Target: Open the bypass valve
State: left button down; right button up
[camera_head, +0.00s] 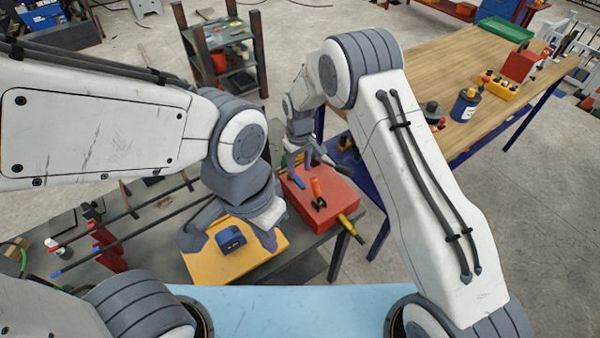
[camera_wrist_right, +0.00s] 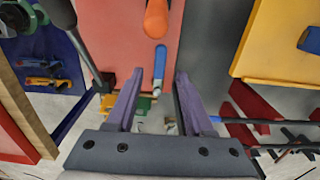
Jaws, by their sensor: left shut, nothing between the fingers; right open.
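A red block (camera_head: 325,203) on the low bench carries an orange handle (camera_head: 316,187) and a blue handle (camera_head: 297,183). No label shows which is the bypass valve. My right gripper (camera_head: 298,163) is at the far-left edge of the block, by the blue handle. In the right wrist view, my right gripper (camera_wrist_right: 158,82) is open; the blue handle (camera_wrist_right: 160,62) lies just ahead, lined up with the gap between its fingertips, and the orange handle (camera_wrist_right: 156,18) is beyond. Contact cannot be told. My left gripper (camera_head: 235,225) is shut and empty above a yellow board (camera_head: 205,265).
A blue device (camera_head: 231,238) sits on the yellow board. A yellow-handled tool (camera_head: 350,229) lies at the red block's right side. Dark bars (camera_head: 135,210) lie at left. A wooden table (camera_head: 440,75) stands at right. A dark rack (camera_head: 225,55) stands behind.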

aim_at(300, 182)
jog(key=shift+f+p, duration=0.7)
jog(key=shift+f, duration=1.9)
grip_shut()
jog(key=shift+r, duration=0.1)
